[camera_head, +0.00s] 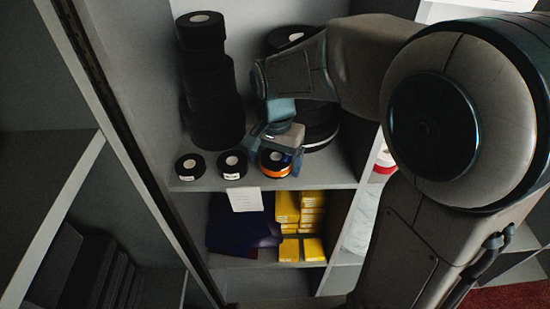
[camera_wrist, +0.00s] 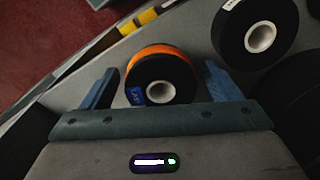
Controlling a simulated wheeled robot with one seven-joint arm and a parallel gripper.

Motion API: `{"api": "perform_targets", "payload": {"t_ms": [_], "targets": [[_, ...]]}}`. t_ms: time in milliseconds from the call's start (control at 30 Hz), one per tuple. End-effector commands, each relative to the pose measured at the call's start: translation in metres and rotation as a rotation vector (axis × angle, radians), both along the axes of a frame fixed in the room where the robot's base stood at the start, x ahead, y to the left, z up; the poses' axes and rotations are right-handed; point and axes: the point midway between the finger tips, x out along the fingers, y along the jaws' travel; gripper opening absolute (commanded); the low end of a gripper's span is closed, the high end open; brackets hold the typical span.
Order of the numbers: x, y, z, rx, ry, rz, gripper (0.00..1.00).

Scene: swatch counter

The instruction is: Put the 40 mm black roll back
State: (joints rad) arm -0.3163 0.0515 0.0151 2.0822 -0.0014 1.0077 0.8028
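Three short black rolls stand at the front of the upper shelf in the head view: a left one (camera_head: 190,166), a middle one (camera_head: 233,165) and a right one with an orange band (camera_head: 275,163). Their labels are too small to read, so I cannot tell which is 40 mm. My gripper (camera_head: 277,150) is over the orange-banded roll. In the wrist view its fingers (camera_wrist: 160,88) are open, one on each side of the orange-banded roll (camera_wrist: 150,68), with narrow gaps. A plain black roll (camera_wrist: 256,35) with a white label lies beside the right finger.
A tall stack of black rolls (camera_head: 208,90) stands behind at the left. Another stack (camera_head: 318,130) is partly hidden behind my arm. Yellow boxes (camera_head: 301,210) fill part of the lower shelf.

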Motion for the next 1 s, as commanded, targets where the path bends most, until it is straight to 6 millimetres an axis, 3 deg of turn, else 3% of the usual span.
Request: {"api": "perform_targets", "payload": {"t_ms": [333, 700, 1000], "targets": [[0.001, 0.000, 0.012, 0.002, -0.003, 0.000, 0.84], [0.001, 0.000, 0.089, 0.002, -0.004, 0.000, 0.84], [0.000, 0.000, 0.122, 0.000, -0.001, 0.000, 0.84]]}}
